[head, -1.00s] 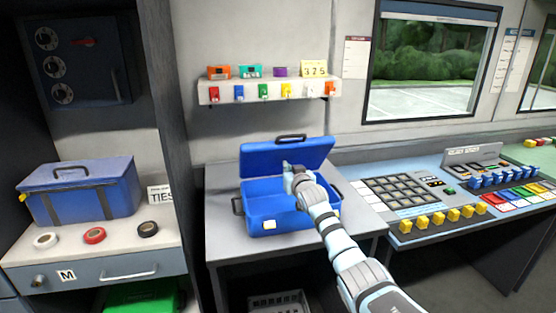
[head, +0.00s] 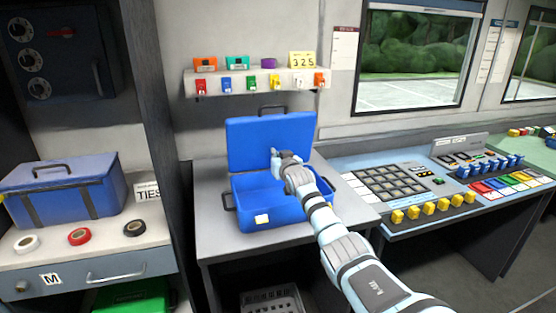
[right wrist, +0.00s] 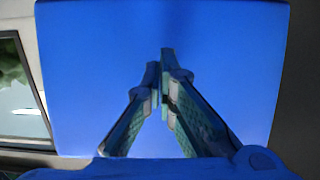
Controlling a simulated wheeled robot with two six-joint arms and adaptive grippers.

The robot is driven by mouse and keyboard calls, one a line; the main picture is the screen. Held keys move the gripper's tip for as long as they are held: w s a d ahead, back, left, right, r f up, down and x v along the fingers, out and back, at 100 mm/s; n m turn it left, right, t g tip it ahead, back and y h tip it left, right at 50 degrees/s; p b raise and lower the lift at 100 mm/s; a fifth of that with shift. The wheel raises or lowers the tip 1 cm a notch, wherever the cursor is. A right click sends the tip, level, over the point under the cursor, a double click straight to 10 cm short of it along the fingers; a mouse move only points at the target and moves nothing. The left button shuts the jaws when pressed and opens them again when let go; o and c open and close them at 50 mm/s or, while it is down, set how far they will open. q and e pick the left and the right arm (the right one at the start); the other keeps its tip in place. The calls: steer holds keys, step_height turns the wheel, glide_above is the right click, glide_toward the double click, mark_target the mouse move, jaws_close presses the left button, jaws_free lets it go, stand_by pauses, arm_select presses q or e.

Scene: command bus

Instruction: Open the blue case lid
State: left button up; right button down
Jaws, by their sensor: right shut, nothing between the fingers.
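The blue case (head: 268,200) stands on a grey table with its lid (head: 270,140) raised to about upright, tilted slightly back. The lid's handle shows at its top edge. My right gripper (head: 276,153) is shut and empty, at the inner face of the lid above the open case. In the right wrist view the lid (right wrist: 90,60) fills most of the picture behind the closed fingertips (right wrist: 163,75). I cannot tell whether the fingertips touch the lid. The gripper and forearm hide part of the case's right side. My left gripper is not in view.
A shelf (head: 255,82) with coloured tags hangs on the wall above the lid. A console (head: 390,185) with buttons stands to the right. On the left, another blue case (head: 62,192) with straps is closed, with tape rolls in front.

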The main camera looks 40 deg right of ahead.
steer(key=f+p+v, duration=0.2)
steer(key=p+v, duration=0.4)
steer(key=v, duration=0.6)
steer(key=f+p+v, duration=0.2)
steer(key=p+v, duration=0.4)
steer(key=v, duration=0.7)
steer(key=shift+s+a+r+p, duration=0.25)
steer(key=shift+s+p, duration=0.1)
steer(key=shift+s, duration=0.2)
